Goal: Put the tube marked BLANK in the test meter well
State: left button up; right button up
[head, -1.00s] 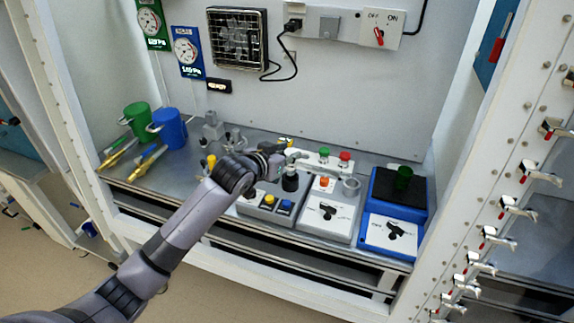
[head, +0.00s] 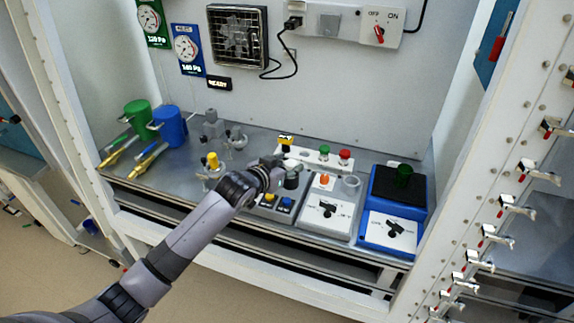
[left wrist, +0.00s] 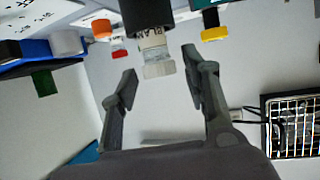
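The BLANK tube (left wrist: 153,42) shows in the left wrist view, which is upside down. It has a pale cap, and its label reads in part "BLAN". My left gripper (left wrist: 160,75) is open, one finger on each side of the tube's cap in the picture, with gaps visible. In the head view my left gripper (head: 274,163) is beside the black cylinder. I cannot read which unit is the test meter. My right gripper is out of view.
A white unit (head: 327,213) with a dial, an orange part and a pale ring (head: 351,183) stands to the right. A white rack (head: 315,158) with coloured caps stands behind.

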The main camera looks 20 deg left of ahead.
pick_arm(q)
jog(key=shift+o, duration=0.3)
jog(key=shift+r, duration=0.1)
jog(key=shift+r, duration=0.1)
jog(key=b+v, duration=0.1)
jog(key=v, duration=1.1)
jog(key=shift+b, duration=0.35)
